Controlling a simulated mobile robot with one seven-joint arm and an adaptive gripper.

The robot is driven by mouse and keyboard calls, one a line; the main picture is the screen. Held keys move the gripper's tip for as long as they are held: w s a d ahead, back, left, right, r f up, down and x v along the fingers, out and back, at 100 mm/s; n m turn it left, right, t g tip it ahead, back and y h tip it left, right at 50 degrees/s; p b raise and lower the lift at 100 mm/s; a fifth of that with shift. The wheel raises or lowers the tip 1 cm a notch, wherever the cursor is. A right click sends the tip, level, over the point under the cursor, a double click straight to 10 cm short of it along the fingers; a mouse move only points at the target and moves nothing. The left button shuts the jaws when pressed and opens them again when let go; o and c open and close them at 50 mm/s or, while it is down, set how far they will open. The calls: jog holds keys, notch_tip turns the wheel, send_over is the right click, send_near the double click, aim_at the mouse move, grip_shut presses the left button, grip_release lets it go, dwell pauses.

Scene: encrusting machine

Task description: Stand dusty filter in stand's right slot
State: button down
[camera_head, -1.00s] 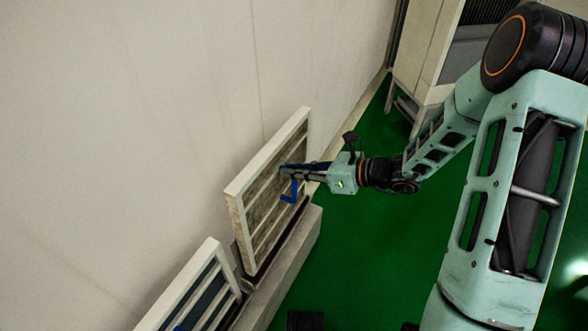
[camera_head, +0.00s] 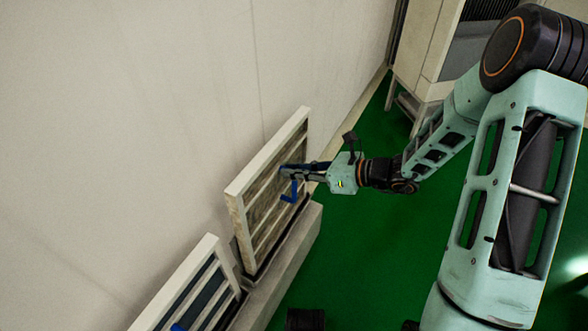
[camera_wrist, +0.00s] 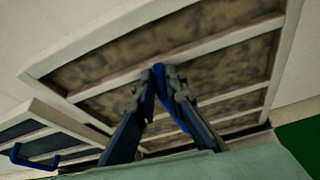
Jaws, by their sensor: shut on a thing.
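The dusty filter (camera_head: 262,204) is a white slatted frame with brown mottled panels, also filling much of the wrist view (camera_wrist: 225,70). It stands near upright, leaning slightly, close to the wall. My gripper (camera_head: 290,170) is shut on its blue handle (camera_head: 289,190), at the frame's right side in the head view. In the wrist view the fingers close around the handle (camera_wrist: 161,84). The stand (camera_head: 290,268) is a low grey base along the wall. The filter's lower edge is at the stand's right part; I cannot tell whether it is fully seated in the slot.
A second white-framed filter (camera_head: 190,284) with dark panels and a blue handle (camera_wrist: 30,160) stands to the left, beside the dusty one. The pale wall (camera_head: 130,110) is close behind. Green floor (camera_head: 380,260) is open on the right. A pale cabinet (camera_head: 424,45) stands at the back.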

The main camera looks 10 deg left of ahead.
aim_at(294, 181)
jog(key=shift+f, duration=0.3)
dwell(0.4)
jog(key=shift+f, duration=1.9)
